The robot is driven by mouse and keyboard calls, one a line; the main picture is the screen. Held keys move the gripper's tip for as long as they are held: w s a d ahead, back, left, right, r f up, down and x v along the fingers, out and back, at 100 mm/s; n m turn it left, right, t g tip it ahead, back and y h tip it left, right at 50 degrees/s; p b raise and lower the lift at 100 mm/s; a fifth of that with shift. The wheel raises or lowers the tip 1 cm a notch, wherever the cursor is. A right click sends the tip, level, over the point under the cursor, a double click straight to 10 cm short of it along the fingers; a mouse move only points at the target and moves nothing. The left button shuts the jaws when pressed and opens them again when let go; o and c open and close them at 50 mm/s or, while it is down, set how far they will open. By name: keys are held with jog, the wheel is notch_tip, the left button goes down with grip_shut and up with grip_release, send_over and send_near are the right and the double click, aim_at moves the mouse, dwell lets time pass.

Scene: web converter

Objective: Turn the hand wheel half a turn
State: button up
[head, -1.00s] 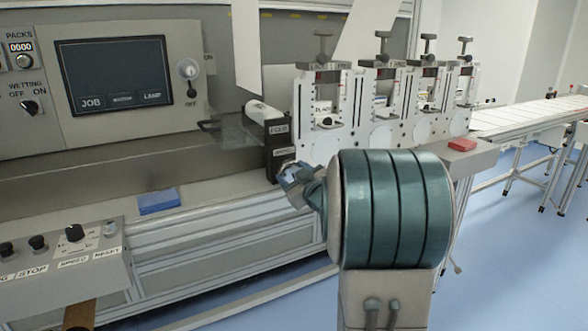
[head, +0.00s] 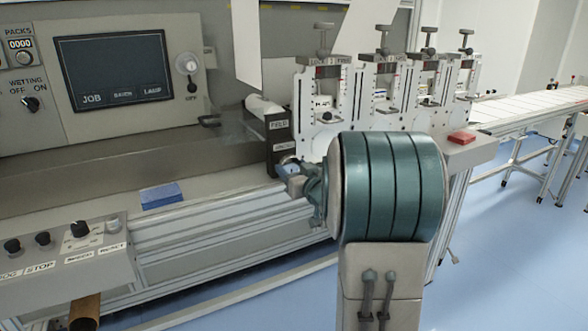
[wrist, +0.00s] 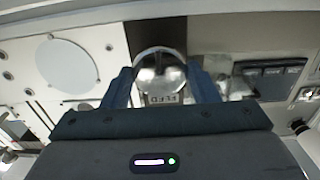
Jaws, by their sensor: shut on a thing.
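The hand wheel (wrist: 160,68) is a shiny round metal knob with a dark bar across its face. In the wrist view it sits between the two blue fingers of my gripper (wrist: 161,78), which is shut on it. A label (wrist: 163,98) shows upside down beside it. In the head view my gripper (head: 291,172) is at the lower part of the dark block (head: 278,140) with white labels. There the wheel is mostly hidden behind my fingers and wrist.
White slotted plates (head: 325,115) with top knobs stand right of the block. A red block (head: 461,138) lies on the ledge's right end, and a blue block (head: 161,196) lies on the ledge at left. A control box (head: 70,255) is at lower left.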

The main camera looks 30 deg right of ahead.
jog(key=shift+f, duration=0.1)
jog(key=o, duration=1)
jog(key=shift+s, duration=0.1)
jog(key=s, duration=1.3)
jog(key=shift+s+d+p, duration=0.25)
jog(key=shift+s+p, duration=0.1)
jog(key=shift+p, duration=0.05)
